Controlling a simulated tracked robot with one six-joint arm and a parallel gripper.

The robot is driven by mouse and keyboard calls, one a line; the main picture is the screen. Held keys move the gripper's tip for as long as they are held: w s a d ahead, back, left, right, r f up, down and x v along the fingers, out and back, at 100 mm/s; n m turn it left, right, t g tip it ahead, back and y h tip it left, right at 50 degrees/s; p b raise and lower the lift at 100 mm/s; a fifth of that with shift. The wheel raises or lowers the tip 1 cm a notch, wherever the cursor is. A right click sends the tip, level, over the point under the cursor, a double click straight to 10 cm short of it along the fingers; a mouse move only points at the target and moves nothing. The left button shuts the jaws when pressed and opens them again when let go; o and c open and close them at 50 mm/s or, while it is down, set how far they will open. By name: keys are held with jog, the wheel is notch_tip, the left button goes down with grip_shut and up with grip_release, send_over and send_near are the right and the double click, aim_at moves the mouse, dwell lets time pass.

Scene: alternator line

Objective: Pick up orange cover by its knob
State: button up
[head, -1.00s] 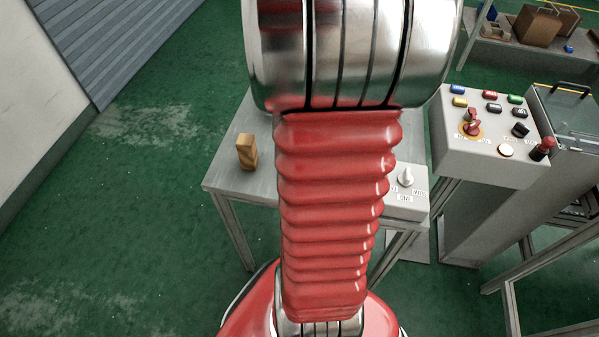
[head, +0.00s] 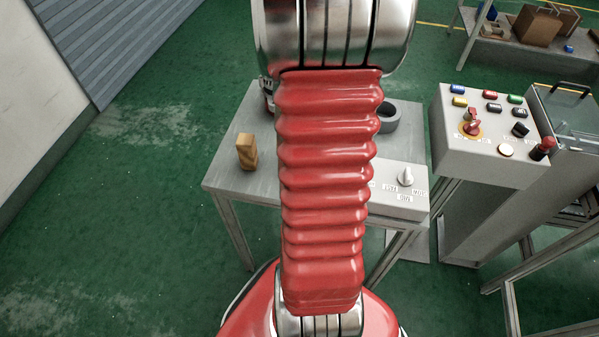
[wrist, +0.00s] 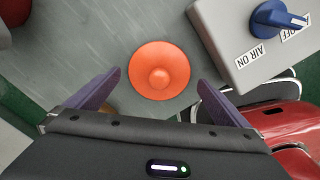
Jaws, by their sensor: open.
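The orange cover (wrist: 150,58) is a round disc lying on the grey table in the wrist view. Its small round knob (wrist: 158,78) rises from the middle and faces the camera. My gripper (wrist: 158,78) is open, with one purple finger left of the cover and the other to its right. The knob appears between the fingertips, and nothing is held. How high the fingers are above the cover I cannot tell. In the head view my arm hides the cover and the gripper.
A switch box (head: 385,192) stands on the table (head: 222,170); its rotary knob (wrist: 278,18) is close right of the cover. A wooden block (head: 246,152) stands at the table's left. A control panel (head: 450,125) is further right.

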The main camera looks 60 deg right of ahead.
jog(key=shift+f, duration=1.2)
jog(key=shift+c, duration=0.4)
jog(key=c, duration=0.9)
jog(key=shift+o, duration=0.2)
jog(key=shift+r, duration=0.1)
notch_tip(320, 180, up, 10)
jog(key=shift+f, duration=0.1)
